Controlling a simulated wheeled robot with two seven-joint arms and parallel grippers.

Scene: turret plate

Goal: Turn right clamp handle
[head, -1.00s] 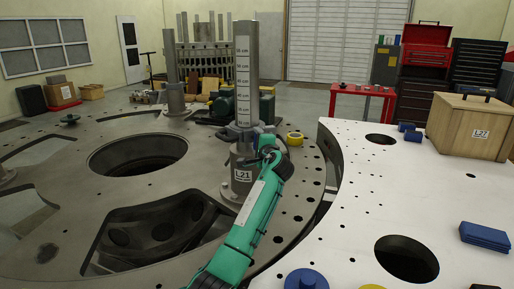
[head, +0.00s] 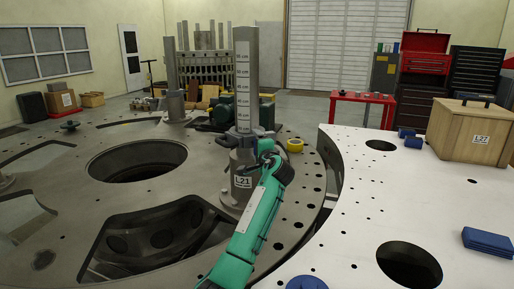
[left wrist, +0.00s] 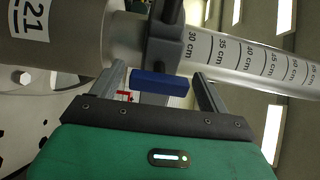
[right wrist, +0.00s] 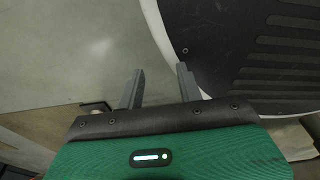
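A grey post labelled L21 (head: 243,181) stands on the round plate, with a centimetre scale on its upper part. A dark clamp (head: 238,138) sits around the post; in the left wrist view the clamp (left wrist: 178,40) is at the 30 cm mark. A blue bar, seemingly the right clamp handle (left wrist: 160,84), shows below the clamp, between my left fingers. My left gripper (head: 268,148) is at the right side of the clamp, open, with gaps on both sides of the bar. My right gripper (right wrist: 160,70) is open and empty, and out of the head view.
The round plate (head: 75,215) has large openings around the post. A pale table (head: 350,225) with round holes lies to the right, with a wooden box (head: 470,131) and blue blocks (head: 489,240). A yellow ring (head: 295,145) lies behind my left gripper.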

